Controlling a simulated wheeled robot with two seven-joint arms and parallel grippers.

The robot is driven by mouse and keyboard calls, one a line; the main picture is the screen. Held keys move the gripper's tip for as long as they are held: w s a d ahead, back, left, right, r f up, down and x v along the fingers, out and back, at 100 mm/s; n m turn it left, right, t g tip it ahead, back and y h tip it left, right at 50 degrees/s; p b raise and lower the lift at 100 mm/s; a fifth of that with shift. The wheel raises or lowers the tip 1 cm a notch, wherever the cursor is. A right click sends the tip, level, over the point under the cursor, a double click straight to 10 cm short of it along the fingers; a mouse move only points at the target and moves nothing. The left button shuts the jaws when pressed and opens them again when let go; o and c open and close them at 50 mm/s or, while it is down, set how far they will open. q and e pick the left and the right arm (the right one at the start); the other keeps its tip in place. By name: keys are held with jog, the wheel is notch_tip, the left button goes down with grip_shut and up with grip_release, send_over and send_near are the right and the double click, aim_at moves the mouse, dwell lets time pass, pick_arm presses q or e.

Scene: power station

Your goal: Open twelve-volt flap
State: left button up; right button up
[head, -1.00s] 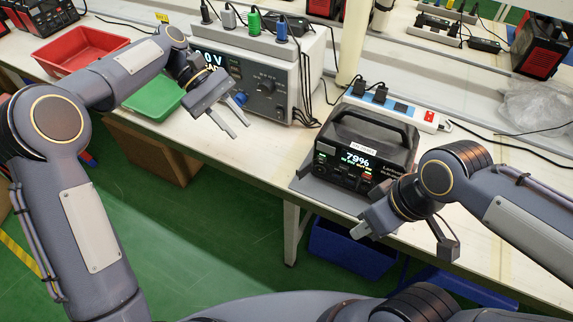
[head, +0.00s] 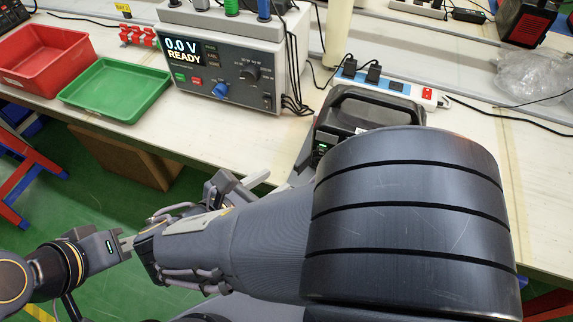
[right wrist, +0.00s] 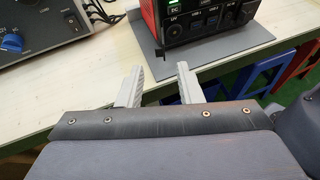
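The power station is black with a handle (head: 368,106); in the head view my right arm hides most of its front. The right wrist view shows the lower part of its front (right wrist: 206,22), with a lit DC button, round sockets and port labels. I cannot make out which cover is the twelve-volt flap. My right gripper (right wrist: 158,86) is open and empty, its two fingers apart, short of the power station's front; it also shows in the head view (head: 242,182). My left gripper (head: 126,243) is low at the left, beside my right forearm, away from the power station.
The power station stands on a grey mat (right wrist: 224,58) near the table's front edge. A power supply reading 0.0 V (head: 225,65), a green tray (head: 115,88) and a red tray (head: 42,57) are to the left. A power strip (head: 405,88) lies behind.

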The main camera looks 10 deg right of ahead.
aim_at(295, 167)
jog(key=b+x, duration=0.1)
jog(key=x, duration=0.6)
jog(key=shift+w+d+f+b, duration=0.1)
jog(key=shift+w+d+b, duration=0.1)
jog(key=shift+w+b, duration=0.1)
grip_shut()
